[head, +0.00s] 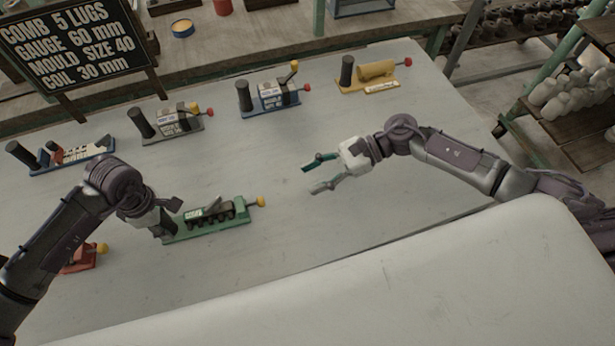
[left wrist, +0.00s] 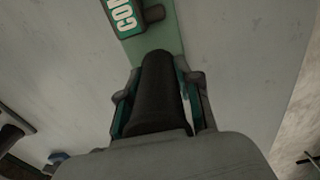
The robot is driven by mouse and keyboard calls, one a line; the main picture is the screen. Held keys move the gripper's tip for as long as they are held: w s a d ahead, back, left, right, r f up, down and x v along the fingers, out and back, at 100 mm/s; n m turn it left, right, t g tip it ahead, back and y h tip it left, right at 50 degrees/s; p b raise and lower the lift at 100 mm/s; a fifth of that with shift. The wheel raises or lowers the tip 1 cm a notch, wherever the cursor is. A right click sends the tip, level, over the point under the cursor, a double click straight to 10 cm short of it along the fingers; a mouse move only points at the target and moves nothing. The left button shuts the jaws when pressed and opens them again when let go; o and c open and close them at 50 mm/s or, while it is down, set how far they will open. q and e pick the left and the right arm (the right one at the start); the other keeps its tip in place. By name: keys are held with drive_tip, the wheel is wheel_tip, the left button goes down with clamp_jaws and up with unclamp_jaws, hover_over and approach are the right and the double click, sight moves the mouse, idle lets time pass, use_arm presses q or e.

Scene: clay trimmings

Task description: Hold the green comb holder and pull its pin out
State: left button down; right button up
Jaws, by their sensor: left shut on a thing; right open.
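The green comb holder (head: 228,222) lies on the grey table in the front left part of the head view. It carries a dark comb with several lugs, and a pin with a yellow knob (head: 261,202) sticks out of its right end. My left gripper (head: 167,224) is shut on the holder's black upright handle at its left end. In the left wrist view the handle (left wrist: 158,90) stands between the fingers, with part of the green base (left wrist: 165,40) beyond it. My right gripper (head: 318,174) is open and empty above the table, up and right of the yellow knob.
Blue (head: 270,98), grey (head: 172,122) and yellow (head: 375,76) holders stand along the back, with another blue-based one (head: 75,155) at the left. A red holder (head: 84,258) is partly behind my left arm. A black sign (head: 75,40) stands at the back left. The table's right side is clear.

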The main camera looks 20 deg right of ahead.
use_arm(q)
drive_tip(key=c, duration=0.7)
unclamp_jaws()
drive_tip(key=shift+r, duration=0.1)
